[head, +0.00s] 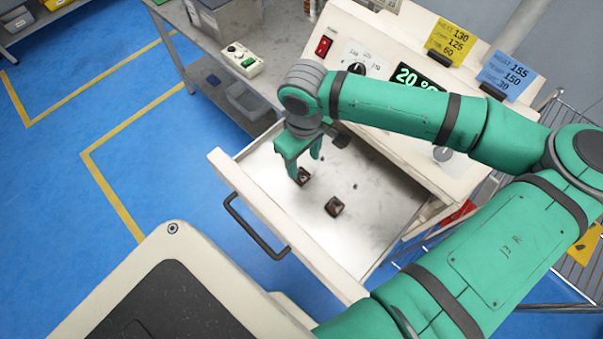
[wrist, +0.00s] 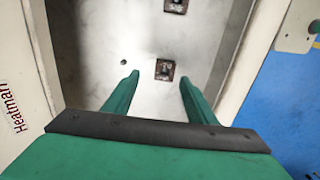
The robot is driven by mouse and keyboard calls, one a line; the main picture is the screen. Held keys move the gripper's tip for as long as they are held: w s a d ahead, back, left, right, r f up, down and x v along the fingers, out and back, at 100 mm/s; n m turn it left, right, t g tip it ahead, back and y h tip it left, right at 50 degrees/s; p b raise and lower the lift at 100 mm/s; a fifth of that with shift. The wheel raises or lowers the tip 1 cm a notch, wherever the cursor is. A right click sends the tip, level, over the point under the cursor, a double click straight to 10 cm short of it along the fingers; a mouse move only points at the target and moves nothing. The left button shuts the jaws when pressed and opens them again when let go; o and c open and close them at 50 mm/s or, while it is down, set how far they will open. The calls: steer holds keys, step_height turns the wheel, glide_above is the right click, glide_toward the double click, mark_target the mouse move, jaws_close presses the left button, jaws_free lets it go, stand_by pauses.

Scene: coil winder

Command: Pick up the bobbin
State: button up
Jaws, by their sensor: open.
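Two small, dark brown, square-flanged pieces that look like bobbins rest in the open drawer. One bobbin (head: 303,176) is right by my fingertips in the head view and partly covered by a finger. In the wrist view the nearer bobbin (wrist: 165,70) appears between and just beyond the fingertips. The other bobbin (head: 335,206) lies apart from it; it also shows at the top edge of the wrist view (wrist: 176,6). My green gripper (head: 309,168) points down over the drawer, open and empty. In the wrist view its fingers (wrist: 158,79) stand apart. I cannot tell the exact height above the bobbin.
The metal-floored drawer (head: 268,178) has pale raised walls and a dark handle (head: 252,228) on its front. The machine with its lit display (head: 415,78) stands behind it. A small control box (head: 242,60) sits on the bench at the left. Small dark holes mark the drawer floor.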

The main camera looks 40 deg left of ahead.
mark_target(301, 177)
steer(key=f, duration=0.2)
steer(key=s+f, duration=0.1)
steer(key=f, duration=0.2)
steer(key=c, duration=1.1)
